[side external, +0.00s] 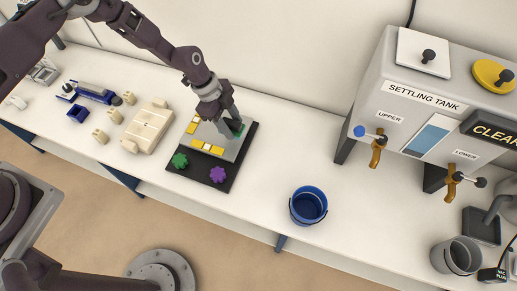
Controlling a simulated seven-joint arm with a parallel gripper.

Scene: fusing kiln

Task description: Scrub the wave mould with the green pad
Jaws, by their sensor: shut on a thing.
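My gripper (233,121) is at the right back part of a black tray (247,148). It is shut on a dark green piece that looks like the green pad (239,130), low against a grey sloped block; whether pad and block touch is unclear. This grey block (228,149) stands on the tray and may be the wave mould, but its wave shape cannot be made out. Yellow pieces (207,147) lie along its front and left sides. My fingers hide part of the block. A green knob (180,160) and a purple knob (218,174) sit at the tray's front.
A cream case (147,127), small cream blocks and blue tools (92,91) lie to the left. A blue bucket (308,205) stands right of the tray. Further right are a settling tank (425,105) with taps and a grey cup (456,256). Bench between tray and bucket is clear.

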